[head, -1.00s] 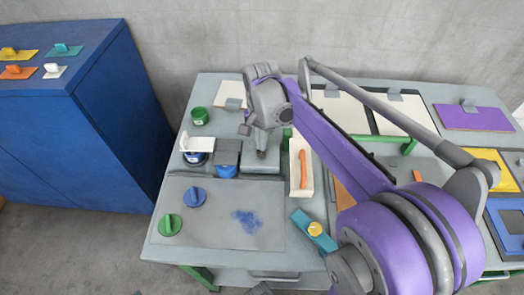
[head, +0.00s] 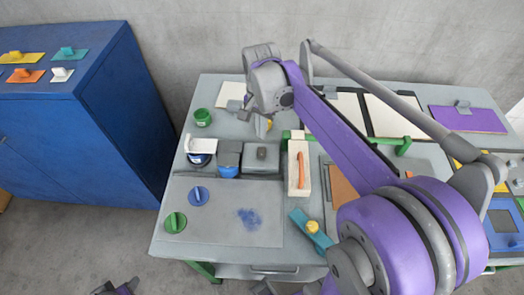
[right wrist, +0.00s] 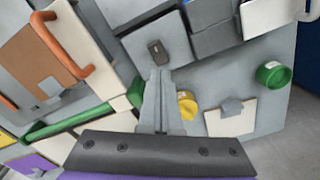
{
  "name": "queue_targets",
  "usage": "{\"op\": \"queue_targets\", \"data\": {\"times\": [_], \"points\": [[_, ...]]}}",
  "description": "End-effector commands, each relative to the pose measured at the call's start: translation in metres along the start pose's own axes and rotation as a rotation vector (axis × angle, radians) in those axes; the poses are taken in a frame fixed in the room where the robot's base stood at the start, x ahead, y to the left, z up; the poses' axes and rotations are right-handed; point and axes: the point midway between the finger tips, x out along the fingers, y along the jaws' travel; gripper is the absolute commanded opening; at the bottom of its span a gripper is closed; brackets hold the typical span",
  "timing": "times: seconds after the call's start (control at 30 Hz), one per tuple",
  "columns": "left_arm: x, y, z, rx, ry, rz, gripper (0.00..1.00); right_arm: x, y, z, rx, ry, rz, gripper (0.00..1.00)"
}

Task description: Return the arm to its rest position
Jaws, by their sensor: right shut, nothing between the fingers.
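My right arm reaches in from the right in the head view. Its gripper (head: 262,132) hangs above the work table (head: 230,228), near the grey block with a small dark knob (head: 261,153). In the right wrist view the fingers (right wrist: 163,75) are shut and empty, with the grey block (right wrist: 158,52) beyond their tips. In the head view the fingertips are partly hidden by the wrist. A small grey and purple part of my own body shows at the bottom left edge, but no left gripper fingers are visible.
A blue cabinet (head: 90,125) stands left. The table's front left is clear of my arm.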

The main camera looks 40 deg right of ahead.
Motion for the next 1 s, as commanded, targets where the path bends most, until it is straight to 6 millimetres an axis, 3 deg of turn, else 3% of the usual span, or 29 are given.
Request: {"op": "queue_targets", "data": {"times": [0.47,0.67,0.8,1.0], "points": [[0.0,0.0,0.001,0.0,0.0,0.0,0.5,0.002,0.002,0.007,-0.039,0.009,-0.012,0.0],[-0.001,0.0,-0.001,0.0,0.001,0.0,0.5,0.011,0.015,0.056,-0.333,0.086,-0.092,0.0],[-0.002,0.0,-0.002,0.0,0.002,0.0,0.5,0.027,0.032,0.098,-0.626,0.177,-0.166,0.0],[-0.004,0.0,-0.004,0.0,0.003,0.0,0.5,0.055,0.057,0.144,-0.983,0.312,-0.247,0.0]]}}
